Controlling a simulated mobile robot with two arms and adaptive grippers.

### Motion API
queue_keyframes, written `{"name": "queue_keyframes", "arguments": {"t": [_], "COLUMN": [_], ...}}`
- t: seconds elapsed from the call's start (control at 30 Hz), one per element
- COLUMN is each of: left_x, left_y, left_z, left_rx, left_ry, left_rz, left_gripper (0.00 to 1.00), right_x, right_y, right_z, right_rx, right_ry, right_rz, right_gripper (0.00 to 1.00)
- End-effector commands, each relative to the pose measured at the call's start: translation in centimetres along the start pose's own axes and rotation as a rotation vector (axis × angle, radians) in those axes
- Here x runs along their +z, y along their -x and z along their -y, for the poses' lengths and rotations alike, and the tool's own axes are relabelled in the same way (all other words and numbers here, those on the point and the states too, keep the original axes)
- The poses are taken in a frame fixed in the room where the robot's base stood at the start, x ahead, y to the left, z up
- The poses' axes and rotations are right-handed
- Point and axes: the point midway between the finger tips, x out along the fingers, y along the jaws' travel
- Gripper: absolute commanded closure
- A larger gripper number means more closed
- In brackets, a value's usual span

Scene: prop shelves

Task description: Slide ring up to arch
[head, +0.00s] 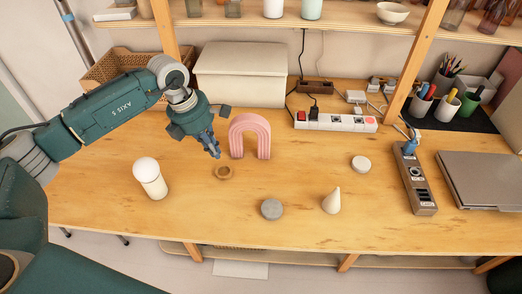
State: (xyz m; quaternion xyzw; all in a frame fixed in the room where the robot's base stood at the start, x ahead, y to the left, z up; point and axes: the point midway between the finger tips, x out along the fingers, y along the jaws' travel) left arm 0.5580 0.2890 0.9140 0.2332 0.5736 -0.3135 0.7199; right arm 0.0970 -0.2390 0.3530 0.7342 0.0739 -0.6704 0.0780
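A small brown wooden ring (223,172) lies flat on the wooden table, left of the middle. A pink ribbed arch (250,136) stands upright just behind it and to its right, with a gap between them. My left gripper (216,153) points down just behind the ring and left of the arch, apart from the ring in the picture. Its fingertips appear close together, with nothing seen between them. My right gripper is not in view.
A grey round piece (271,209), a cream cone (331,201) and a white disc (361,163) stand on the table. A beige box (240,75) and a power strip (336,122) are behind.

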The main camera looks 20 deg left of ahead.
Motion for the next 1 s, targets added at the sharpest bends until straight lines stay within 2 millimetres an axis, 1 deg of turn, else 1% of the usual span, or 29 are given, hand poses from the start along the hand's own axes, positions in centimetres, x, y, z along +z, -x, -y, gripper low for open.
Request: {"name": "queue_keyframes", "arguments": {"t": [0.03, 0.1, 0.17, 0.27, 0.4, 0.53, 0.7, 0.83, 1.0], "left_x": [-1.3, -2.0, -2.1, -2.1, -2.0, -2.0, -2.0, -2.0, -2.0], "left_y": [0.6, 0.7, 0.4, -0.8, -3.3, -5.7, -8.1, -8.9, -9.2], "left_z": [-0.4, -0.6, -0.6, -0.5, -0.5, -0.5, -0.6, -0.6, -0.6], "left_rx": [0.002, 0.002, 0.001, -0.001, -0.003, -0.002, 0.0, 0.001, 0.003], "left_ry": [-0.03, -0.063, -0.075, -0.077, -0.075, -0.074, -0.074, -0.075, -0.075], "left_rz": [-0.004, -0.001, 0.001, 0.0, -0.001, 0.0, 0.001, 0.002, 0.002], "left_gripper": [1.0, 1.0, 1.0, 1.0, 1.0, 1.0, 1.0, 1.0, 1.0], "right_x": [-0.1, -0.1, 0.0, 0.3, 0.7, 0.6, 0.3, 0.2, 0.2], "right_y": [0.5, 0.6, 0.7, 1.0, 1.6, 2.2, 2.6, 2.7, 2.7], "right_z": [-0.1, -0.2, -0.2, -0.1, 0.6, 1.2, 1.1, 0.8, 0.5], "right_rx": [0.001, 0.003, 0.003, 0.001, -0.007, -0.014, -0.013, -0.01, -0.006], "right_ry": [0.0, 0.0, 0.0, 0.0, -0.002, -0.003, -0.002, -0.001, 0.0], "right_rz": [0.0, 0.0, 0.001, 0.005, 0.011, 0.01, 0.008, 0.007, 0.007], "right_gripper": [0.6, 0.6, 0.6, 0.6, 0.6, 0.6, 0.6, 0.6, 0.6]}}
